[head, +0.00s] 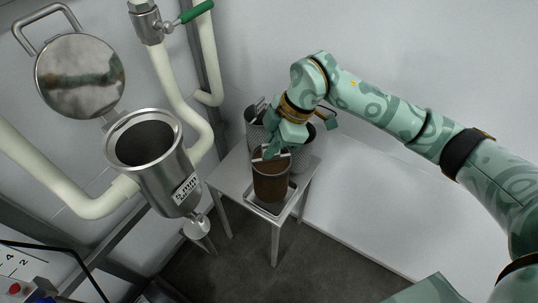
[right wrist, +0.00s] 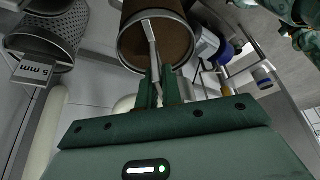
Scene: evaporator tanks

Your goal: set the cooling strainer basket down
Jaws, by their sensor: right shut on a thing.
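My right gripper (head: 268,152) is shut on the bar handle across the top of a brown cylindrical strainer basket (head: 271,182). The basket hangs upright below the fingers, over a shallow metal tray (head: 252,208) on a small white table (head: 226,178). I cannot tell whether its base touches the tray. In the right wrist view the basket's round rim and brown inside (right wrist: 158,42) show, with the handle bar running between the fingers (right wrist: 164,92). My left gripper does not show in the head view.
Grey baskets (head: 302,158) stand close behind on the table; a perforated one with a "5 mm" tag (right wrist: 45,38) shows in the wrist view. At left, a steel strainer housing (head: 160,165) has its round lid (head: 80,76) open. Pale pipes (head: 172,75) run along the wall.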

